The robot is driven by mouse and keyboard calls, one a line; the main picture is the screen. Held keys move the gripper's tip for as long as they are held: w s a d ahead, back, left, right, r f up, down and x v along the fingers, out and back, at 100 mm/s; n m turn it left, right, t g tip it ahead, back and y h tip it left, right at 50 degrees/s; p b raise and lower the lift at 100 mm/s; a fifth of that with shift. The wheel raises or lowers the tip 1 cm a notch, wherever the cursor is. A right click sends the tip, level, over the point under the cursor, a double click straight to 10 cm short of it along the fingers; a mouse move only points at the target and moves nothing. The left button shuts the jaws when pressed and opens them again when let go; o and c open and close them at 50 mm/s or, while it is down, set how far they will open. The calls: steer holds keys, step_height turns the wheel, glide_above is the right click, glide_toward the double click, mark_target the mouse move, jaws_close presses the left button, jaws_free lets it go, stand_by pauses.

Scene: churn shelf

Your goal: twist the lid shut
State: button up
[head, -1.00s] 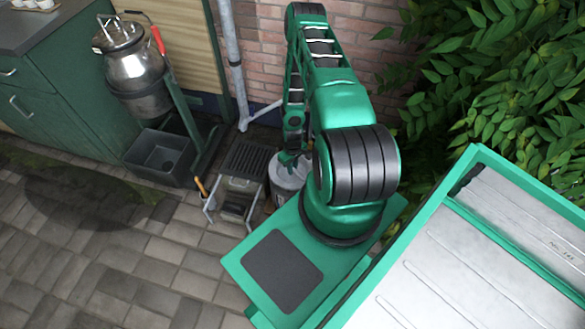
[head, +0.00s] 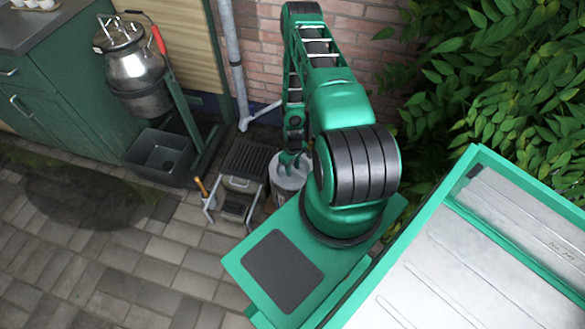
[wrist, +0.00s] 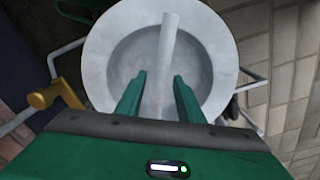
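A grey round lid (wrist: 118,68) with a raised straight bar (wrist: 168,50) across its dished top fills the upper middle of the wrist view. In the head view the lid (head: 280,177) shows on top of a grey churn beside my base, partly hidden by my arm. My gripper (wrist: 159,78) is over the lid, with one green finger on each side of the bar and a visible gap to it. My gripper (head: 291,160) also shows small in the head view. The seam under the lid is hidden, so I cannot tell how tightly it sits.
A low metal frame with a dark slatted top (head: 246,158) stands just left of the churn. A dark grey basin (head: 160,158) and a shiny can on a trolley (head: 135,70) stand further left. A brick wall (head: 262,50) is behind. Paving at the lower left is clear.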

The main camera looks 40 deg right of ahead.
step_height(320, 180, up, 11)
steer(key=shift+f, duration=0.2)
stand_by(0.3)
